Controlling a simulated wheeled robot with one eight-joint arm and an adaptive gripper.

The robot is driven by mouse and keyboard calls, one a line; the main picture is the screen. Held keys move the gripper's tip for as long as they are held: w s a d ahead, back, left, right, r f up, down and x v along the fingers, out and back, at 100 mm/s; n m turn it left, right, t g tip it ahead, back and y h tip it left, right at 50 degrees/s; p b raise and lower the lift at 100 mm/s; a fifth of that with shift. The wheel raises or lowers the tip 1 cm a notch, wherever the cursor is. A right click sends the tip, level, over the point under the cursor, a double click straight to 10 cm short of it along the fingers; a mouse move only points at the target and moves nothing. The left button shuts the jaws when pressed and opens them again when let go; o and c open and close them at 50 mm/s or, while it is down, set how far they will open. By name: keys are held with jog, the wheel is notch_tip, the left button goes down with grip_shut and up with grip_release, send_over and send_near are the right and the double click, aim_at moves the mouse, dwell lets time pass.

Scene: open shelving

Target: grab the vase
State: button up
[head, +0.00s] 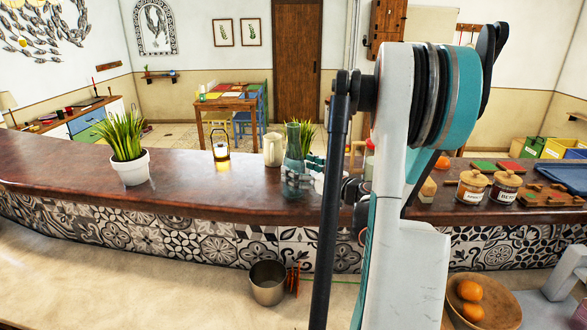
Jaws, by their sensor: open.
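The vase (292,143) looks like a tall, dark green-grey glass vessel standing upright on the brown counter (200,183). Green leaves show just behind its right side. My gripper (290,172) is at the vase's lower right, with its fingers pointing left across the vase's lower part. It is open. The fingers hide part of the vase's base, and I cannot tell whether they touch it or are around it. My arm hides what lies to the right of the gripper.
A cream jug (273,150) stands close left of the vase. A lit glass lantern (221,151) and a white potted plant (130,167) are farther left. Labelled jars (472,188) and chopping boards (550,197) are right of my arm. The counter between plant and lantern is clear.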

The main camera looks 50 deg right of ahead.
jog(key=w, duration=0.2)
jog(key=shift+w+d, duration=0.1)
jog(key=shift+w, duration=0.25)
jog(key=shift+c, duration=0.3)
jog(key=c, duration=1.5)
